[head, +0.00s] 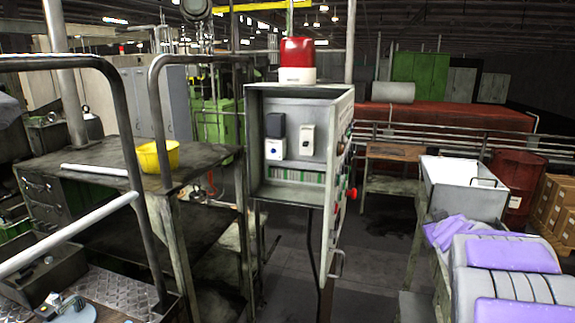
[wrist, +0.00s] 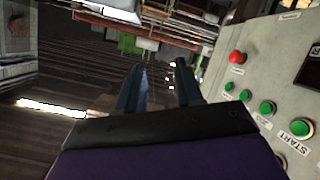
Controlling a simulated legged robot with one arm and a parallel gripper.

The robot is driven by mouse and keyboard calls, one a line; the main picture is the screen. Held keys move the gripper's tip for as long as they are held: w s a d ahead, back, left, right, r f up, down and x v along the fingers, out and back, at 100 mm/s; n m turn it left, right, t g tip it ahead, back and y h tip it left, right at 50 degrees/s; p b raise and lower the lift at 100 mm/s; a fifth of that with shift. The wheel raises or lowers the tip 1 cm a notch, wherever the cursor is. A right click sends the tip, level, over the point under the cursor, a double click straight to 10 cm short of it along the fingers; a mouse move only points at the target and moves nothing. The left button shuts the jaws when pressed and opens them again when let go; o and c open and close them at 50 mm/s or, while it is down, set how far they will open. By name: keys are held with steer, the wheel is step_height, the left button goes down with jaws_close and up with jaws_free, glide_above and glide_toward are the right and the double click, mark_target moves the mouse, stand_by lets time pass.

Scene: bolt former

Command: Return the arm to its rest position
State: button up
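My gripper (wrist: 161,72) shows in the wrist view, with two dark fingers apart and a visible gap between them. Nothing is held between the fingers. Its purple and black body fills the bottom of that view. A grey control panel (wrist: 267,75) with a red button (wrist: 237,57) and several green buttons is to the right of the fingers, apart from them. One label there reads START. In the head view I cannot clearly make out the gripper; purple and grey padded shapes fill the lower right corner, and I cannot tell what they are.
An open electrical cabinet (head: 287,99) with a red beacon (head: 297,52) stands in the middle, its button door (head: 336,200) edge-on. A yellow bowl (head: 158,156) sits on the bench (head: 95,160) at left. A white bin (head: 466,192) and red barrel (head: 520,180) are at right.

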steer(key=s+a+f+g+y+b, duration=0.1)
steer(key=s+a+f+g, duration=0.4)
steer(key=s, duration=1.1)
steer(key=s+a+f+m+g+y+b, duration=0.1)
steer(key=s+a+f+g+y+b, duration=0.1)
steer(key=s+a+f+g, duration=0.3)
steer(key=s+a+f+g+y+b, duration=0.1)
steer(key=s+a+f, duration=0.8)
steer(key=s, duration=1.9)
steer(key=a+g+b, duration=0.2)
steer(key=a+g, duration=0.2)
steer(key=a, duration=0.2)
steer(key=shift+a+f+m, duration=0.3)
steer(key=shift+a, duration=0.1)
